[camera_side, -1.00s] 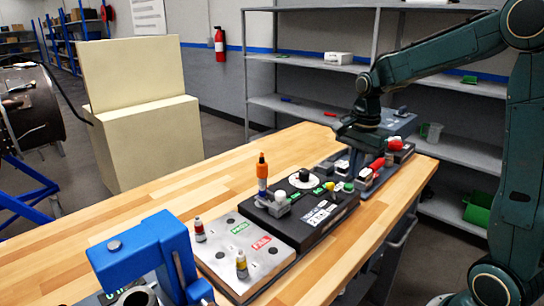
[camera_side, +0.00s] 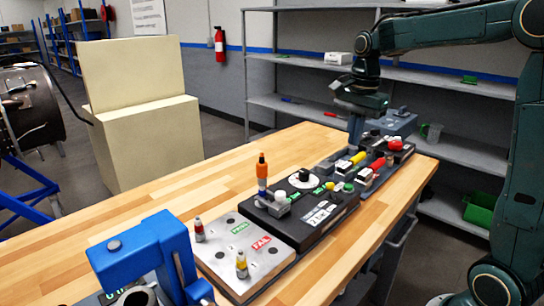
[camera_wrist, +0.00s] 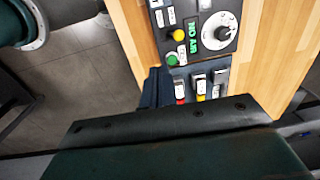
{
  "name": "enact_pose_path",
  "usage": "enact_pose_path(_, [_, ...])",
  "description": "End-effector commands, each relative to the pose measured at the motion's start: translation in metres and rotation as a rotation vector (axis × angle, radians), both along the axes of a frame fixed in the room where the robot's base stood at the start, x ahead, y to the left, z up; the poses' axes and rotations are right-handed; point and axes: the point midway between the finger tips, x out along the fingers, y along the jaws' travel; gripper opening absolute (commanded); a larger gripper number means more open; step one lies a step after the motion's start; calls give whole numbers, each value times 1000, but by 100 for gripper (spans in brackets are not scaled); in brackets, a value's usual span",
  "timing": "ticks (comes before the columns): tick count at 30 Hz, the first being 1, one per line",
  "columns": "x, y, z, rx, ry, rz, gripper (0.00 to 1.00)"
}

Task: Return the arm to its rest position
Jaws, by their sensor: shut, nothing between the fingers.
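My green arm is raised over the far right end of the workbench (camera_side: 150,215). My gripper (camera_side: 355,138) points down and is shut and empty, above the panel with several coloured switches (camera_side: 357,157). Its fingertips look clear of the panel, though the exact gap is hard to tell. In the wrist view, the dark edge of my own wrist covers the lower part. Beyond it are a row of rocker switches (camera_wrist: 199,84), a green button (camera_wrist: 172,60) and a black knob on a white dial (camera_wrist: 220,33).
A black box with a dial (camera_side: 300,180) and an orange-handled tool (camera_side: 262,170) stand mid-bench. A grey PASS/FAIL plate (camera_side: 225,262) holds two small bottles. A blue fixture (camera_side: 150,245) is at front left. Grey shelves (camera_side: 290,105) stand behind.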

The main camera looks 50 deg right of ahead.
Motion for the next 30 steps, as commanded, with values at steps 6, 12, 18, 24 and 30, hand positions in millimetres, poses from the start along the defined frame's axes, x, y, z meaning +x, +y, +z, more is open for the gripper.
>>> enact_pose_path(6, [-2,3,1,-4,-7,23,0])
enact_pose_path(12, [-16,22,9,-25,-40,150,0])
enact_pose_path(18, [-42,52,17,-71,-102,391,0])
enact_pose_path(24, [-76,82,20,-136,-168,669,0])
enact_pose_path(30, [-110,106,16,-212,-231,941,0])
